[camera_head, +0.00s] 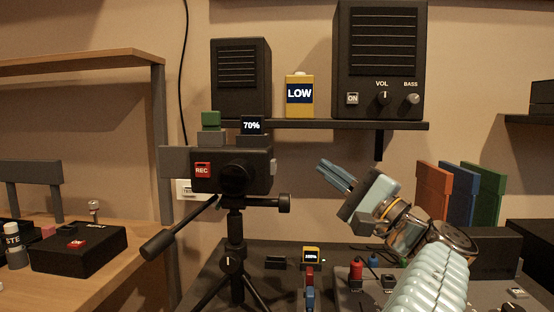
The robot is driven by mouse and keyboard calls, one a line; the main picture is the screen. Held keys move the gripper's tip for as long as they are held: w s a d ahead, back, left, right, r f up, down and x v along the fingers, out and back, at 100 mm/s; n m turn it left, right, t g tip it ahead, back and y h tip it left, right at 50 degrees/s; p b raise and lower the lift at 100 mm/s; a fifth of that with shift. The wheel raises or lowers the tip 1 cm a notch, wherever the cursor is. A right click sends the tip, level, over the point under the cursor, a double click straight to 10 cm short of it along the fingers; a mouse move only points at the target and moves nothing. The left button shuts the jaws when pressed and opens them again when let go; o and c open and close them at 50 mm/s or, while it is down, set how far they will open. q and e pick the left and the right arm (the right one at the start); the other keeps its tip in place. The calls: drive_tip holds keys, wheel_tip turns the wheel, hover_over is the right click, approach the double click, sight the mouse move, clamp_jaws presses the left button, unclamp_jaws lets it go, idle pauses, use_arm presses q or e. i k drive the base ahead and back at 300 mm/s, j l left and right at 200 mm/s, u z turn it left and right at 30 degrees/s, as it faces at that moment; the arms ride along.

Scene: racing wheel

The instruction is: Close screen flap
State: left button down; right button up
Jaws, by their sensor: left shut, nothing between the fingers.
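A dark camera (238,171) stands on a black tripod (236,240) left of the picture's middle, its lens facing me. A flat grey panel (174,162), which looks like the screen flap, sticks out from the camera's left side. Its far face is hidden. My left gripper (323,168) is at the right of the camera, apart from it. Its blue fingers are together, empty, and point up and left. The flap is on the camera's other side from it. My right gripper is not in view.
The tripod handle (180,228) juts out at lower left. A shelf (310,125) with speakers and a yellow battery (299,95) is above. A wooden desk (110,285) with a black box (80,248) is at left. A dark table (200,265) with small items lies below.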

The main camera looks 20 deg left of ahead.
sight(174, 161)
drive_tip(key=k, duration=1.5)
